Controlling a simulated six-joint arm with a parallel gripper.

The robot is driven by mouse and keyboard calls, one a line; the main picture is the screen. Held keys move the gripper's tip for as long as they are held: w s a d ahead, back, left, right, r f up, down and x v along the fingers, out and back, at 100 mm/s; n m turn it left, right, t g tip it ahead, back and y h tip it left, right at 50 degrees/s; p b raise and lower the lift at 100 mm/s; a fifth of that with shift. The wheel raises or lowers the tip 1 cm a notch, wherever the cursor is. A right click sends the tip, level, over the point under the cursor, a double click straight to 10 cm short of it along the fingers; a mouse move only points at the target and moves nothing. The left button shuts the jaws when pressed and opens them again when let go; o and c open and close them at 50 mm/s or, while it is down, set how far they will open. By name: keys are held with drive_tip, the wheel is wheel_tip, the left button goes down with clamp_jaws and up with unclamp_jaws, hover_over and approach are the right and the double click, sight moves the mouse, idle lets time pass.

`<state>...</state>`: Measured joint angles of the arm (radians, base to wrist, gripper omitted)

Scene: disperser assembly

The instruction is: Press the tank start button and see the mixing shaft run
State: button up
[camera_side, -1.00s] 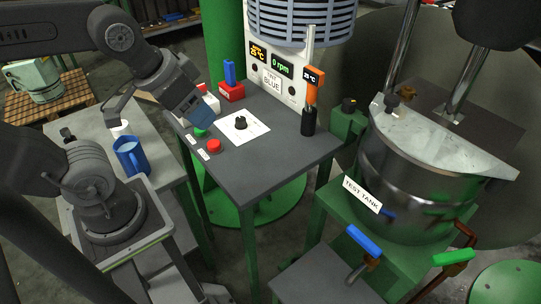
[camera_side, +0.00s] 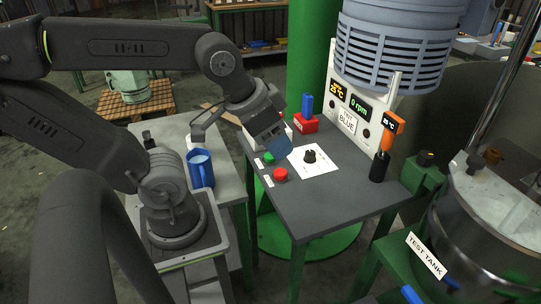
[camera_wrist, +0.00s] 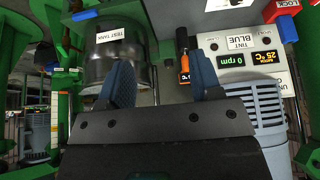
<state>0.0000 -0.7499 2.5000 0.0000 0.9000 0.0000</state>
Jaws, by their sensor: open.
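A green button (camera_side: 268,157) and a red button (camera_side: 280,174) sit on the left edge of the grey table, each beside a small white label. My gripper (camera_side: 283,149) is low over the table, just up and right of the green button in the side view; I cannot tell whether it touches anything. In the wrist view my gripper's blue fingers (camera_wrist: 163,88) are apart with nothing between them. The test tank (camera_side: 470,245) stands at the right and also shows in the wrist view (camera_wrist: 120,55). The display (camera_side: 359,104) reads 0 rpm. I cannot make out the mixing shaft clearly.
A black knob (camera_side: 310,156) stands on a white plate right of my gripper. A red block with a blue upright (camera_side: 306,118) is behind. An orange-and-black handheld device (camera_side: 384,150) stands at the table's right.

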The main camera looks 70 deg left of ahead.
drive_tip(key=shift+c, duration=0.3)
clamp_jaws()
idle(1.3)
